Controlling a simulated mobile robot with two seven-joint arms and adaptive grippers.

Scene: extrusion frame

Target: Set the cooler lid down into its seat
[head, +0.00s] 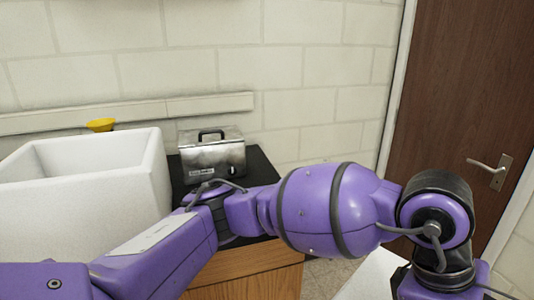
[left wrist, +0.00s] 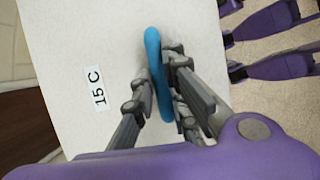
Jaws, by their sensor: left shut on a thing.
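The cooler lid (left wrist: 75,45) is a flat white slab with a "15 C" label and a blue handle (left wrist: 154,50), seen in the left wrist view. My left gripper (left wrist: 165,85) is shut on the blue handle, with a finger on each side. In the head view a white surface (head: 368,280), likely the lid, shows at the bottom under my left wrist, mostly hidden. The white cooler (head: 80,205) stands open at the left, its rim uncovered. My purple left arm crosses in front of it and the counter. My right gripper is not seen.
A metal box with a black handle (head: 212,158) stands on the black counter (head: 260,170) right of the cooler. A yellow object (head: 101,125) shows behind the cooler. A wall is behind, and a brown door (head: 460,100) is at the right.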

